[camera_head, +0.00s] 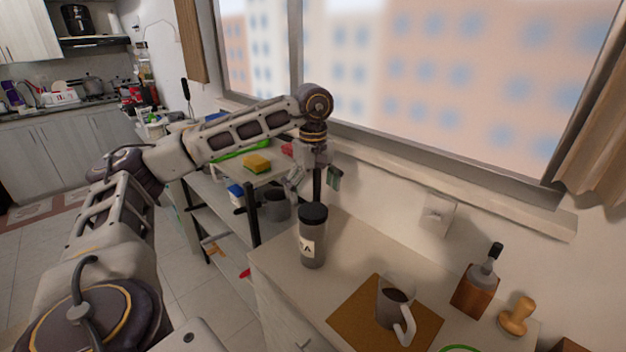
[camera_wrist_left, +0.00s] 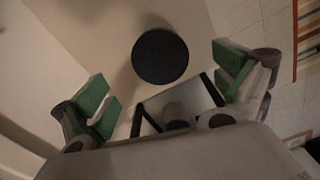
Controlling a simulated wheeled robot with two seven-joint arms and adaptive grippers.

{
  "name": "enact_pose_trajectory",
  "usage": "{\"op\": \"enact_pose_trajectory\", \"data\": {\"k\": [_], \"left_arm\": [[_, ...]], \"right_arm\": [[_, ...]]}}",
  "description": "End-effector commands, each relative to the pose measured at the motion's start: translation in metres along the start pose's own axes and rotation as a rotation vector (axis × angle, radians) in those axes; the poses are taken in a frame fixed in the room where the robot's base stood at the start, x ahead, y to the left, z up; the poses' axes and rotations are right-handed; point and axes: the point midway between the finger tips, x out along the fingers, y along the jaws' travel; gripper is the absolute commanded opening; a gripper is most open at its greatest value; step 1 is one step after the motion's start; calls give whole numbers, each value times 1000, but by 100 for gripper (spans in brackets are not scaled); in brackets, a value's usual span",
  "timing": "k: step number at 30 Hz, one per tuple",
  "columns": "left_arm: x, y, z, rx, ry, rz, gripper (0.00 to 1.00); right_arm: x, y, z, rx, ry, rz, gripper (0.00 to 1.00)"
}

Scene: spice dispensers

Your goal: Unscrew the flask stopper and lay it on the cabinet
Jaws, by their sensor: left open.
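The flask (camera_head: 312,247) stands upright on the cabinet top (camera_head: 362,250). It is a grey cylinder with a label showing an "A", and its black stopper (camera_head: 313,214) is on it. My left gripper (camera_head: 315,181) hangs above the flask, fingers pointing down, apart from the stopper. In the left wrist view the green-padded fingers (camera_wrist_left: 165,85) are spread wide with nothing between the pads. The round black stopper (camera_wrist_left: 160,56) shows from above there, slightly beyond the line between the fingers. The flask body is mostly hidden below it. My right gripper is out of view.
A mug (camera_head: 392,300) stands on a brown board (camera_head: 358,318) right of the flask. Beyond it are a wooden holder (camera_head: 474,294) and a tamper (camera_head: 517,317). The wall and window sill bound the back. Cabinet top is clear around the flask. A shelf with a sponge (camera_head: 256,163) stands left.

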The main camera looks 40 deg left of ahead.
Motion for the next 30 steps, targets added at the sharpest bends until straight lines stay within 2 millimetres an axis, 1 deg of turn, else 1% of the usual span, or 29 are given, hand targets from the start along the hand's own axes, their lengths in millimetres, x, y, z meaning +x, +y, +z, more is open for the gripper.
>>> {"op": "enact_pose_trajectory", "data": {"k": [3,6,15,19,24,30], "left_arm": [[15,-1,0,-1,0,-2,97],[26,0,-1,-1,1,-1,97],[57,-1,0,-1,1,-1,97],[63,0,0,-1,1,0,97],[66,0,0,-1,1,0,97],[66,0,0,-1,1,0,97]], "right_arm": [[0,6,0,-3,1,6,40],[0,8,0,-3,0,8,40],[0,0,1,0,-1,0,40],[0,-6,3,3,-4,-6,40],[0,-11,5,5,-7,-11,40],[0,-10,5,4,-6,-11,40]]}}
